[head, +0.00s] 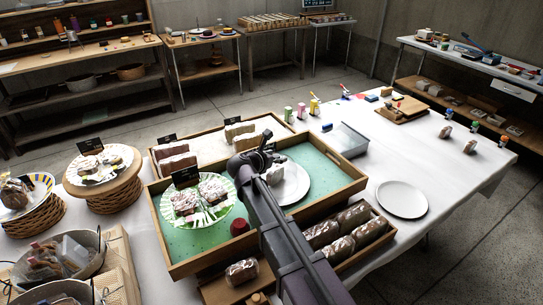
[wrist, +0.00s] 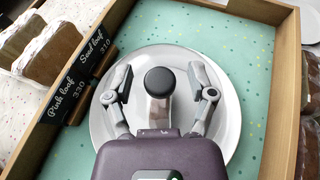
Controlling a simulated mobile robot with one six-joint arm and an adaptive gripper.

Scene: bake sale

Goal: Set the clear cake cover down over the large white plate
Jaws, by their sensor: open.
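In the wrist view a round black knob (wrist: 160,80) stands over a white plate (wrist: 103,130) in the teal-lined tray. It looks like the top of the clear cake cover, whose transparent walls I cannot make out. A pale brown piece shows just below the knob. My gripper (wrist: 160,92) is open, with one finger on each side of the knob and gaps between. In the head view my gripper (head: 267,158) is over the tray, partly hiding this plate (head: 296,186). A large white plate (head: 402,199) lies empty on the white tablecloth to the right.
The wooden tray (head: 352,188) has raised walls, and a green-rimmed plate of cakes (head: 198,203) sits in its left part. Cloth around the empty plate is clear.

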